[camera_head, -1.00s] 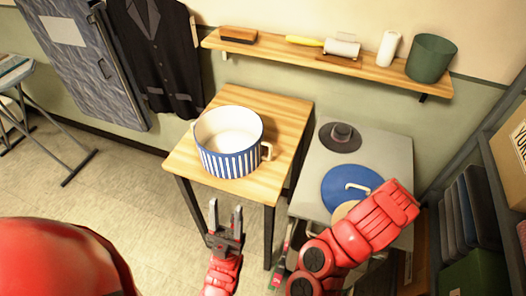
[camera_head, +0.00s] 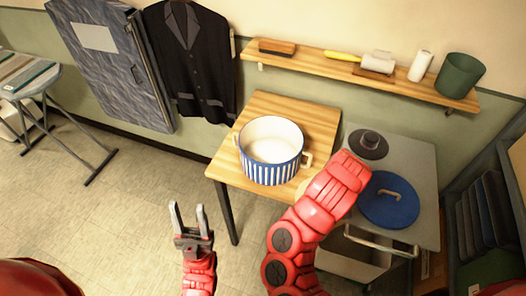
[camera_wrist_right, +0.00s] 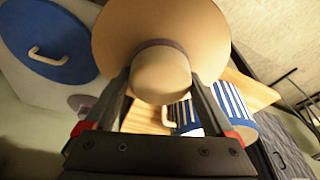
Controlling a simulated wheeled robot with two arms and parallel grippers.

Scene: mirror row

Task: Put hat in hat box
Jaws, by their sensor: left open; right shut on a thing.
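The hat box (camera_head: 270,168) is round, blue-and-white striped and open, with a white inside. It stands upright on the wooden table. In the right wrist view its striped side (camera_wrist_right: 234,108) shows at right, behind the hat. My right gripper (camera_wrist_right: 163,88) is shut on a tan hat (camera_wrist_right: 160,28) with a dark band, gripping its crown. In the head view my red right arm hides this gripper and most of the hat, close to the box's right side. My left gripper (camera_head: 189,222) is open and empty, in front of the table over the floor.
A blue lid (camera_head: 389,207) and a dark hat (camera_head: 368,145) lie on the grey cabinet (camera_head: 415,160) right of the wooden table (camera_head: 228,172). A wall shelf (camera_head: 330,70) holds several items.

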